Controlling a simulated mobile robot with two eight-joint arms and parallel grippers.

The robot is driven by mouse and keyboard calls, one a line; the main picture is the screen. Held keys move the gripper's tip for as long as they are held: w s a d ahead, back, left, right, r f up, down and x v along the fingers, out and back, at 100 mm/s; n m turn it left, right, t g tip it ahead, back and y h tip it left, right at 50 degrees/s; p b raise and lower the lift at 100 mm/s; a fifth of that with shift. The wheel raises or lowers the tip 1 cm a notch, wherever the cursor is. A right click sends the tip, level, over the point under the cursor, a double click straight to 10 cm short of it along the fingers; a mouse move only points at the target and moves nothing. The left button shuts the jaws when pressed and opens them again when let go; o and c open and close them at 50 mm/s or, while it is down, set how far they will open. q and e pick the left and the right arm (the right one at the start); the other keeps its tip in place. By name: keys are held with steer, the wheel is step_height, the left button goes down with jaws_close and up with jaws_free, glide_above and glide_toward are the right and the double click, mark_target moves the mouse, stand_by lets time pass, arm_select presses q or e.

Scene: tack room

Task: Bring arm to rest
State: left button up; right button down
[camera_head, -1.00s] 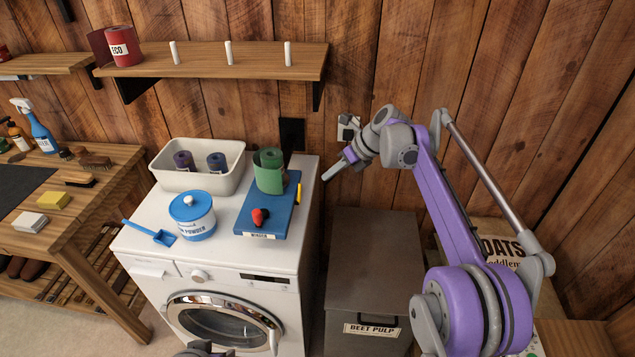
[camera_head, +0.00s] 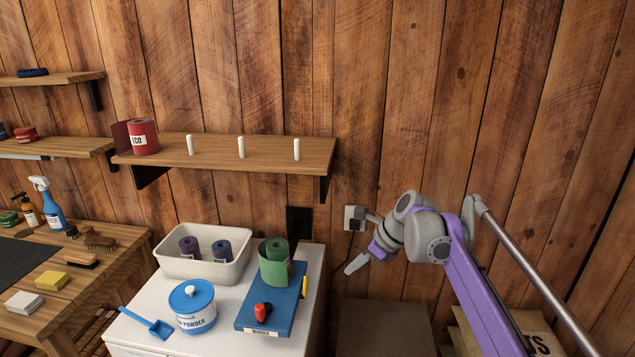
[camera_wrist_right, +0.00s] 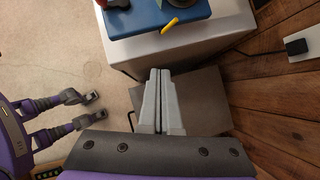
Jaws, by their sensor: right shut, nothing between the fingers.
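My right arm comes in from the right in the head view. Its gripper (camera_head: 356,264) is shut and empty, pointing left and down, in the air to the right of the washing machine (camera_head: 315,290). In the right wrist view the two grey fingers (camera_wrist_right: 160,76) lie together with nothing between them, above the grey feed bin (camera_wrist_right: 205,95). My left gripper is not in the head view. Purple and grey parts of mine show at the left of the right wrist view (camera_wrist_right: 78,97); I cannot tell their jaw state.
On the machine are a white tub (camera_head: 175,265), a blue-lidded powder pot (camera_head: 195,318), a blue scoop (camera_head: 158,327) and a blue board (camera_head: 285,313) with a green roll (camera_head: 274,268). A wall socket (camera_head: 353,218) sits behind the gripper. A shelf (camera_head: 220,155) is up left.

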steer(key=s+d+f+n+h, duration=0.2)
steer(key=s+f+n, duration=0.3)
steer(key=s+n, duration=0.3)
steer(key=s+d+f+n+t+h, duration=0.1)
steer(key=s+f+n, duration=0.4)
steer(key=s, duration=1)
steer(key=s+d+f+n+t+h, duration=0.1)
steer(key=s+f+n, duration=0.4)
steer(key=s+n, duration=0.6)
steer(key=shift+s+d+f+h, duration=0.35)
steer(key=shift+s+d+h, duration=0.05)
steer(key=shift+d+h, duration=0.55)
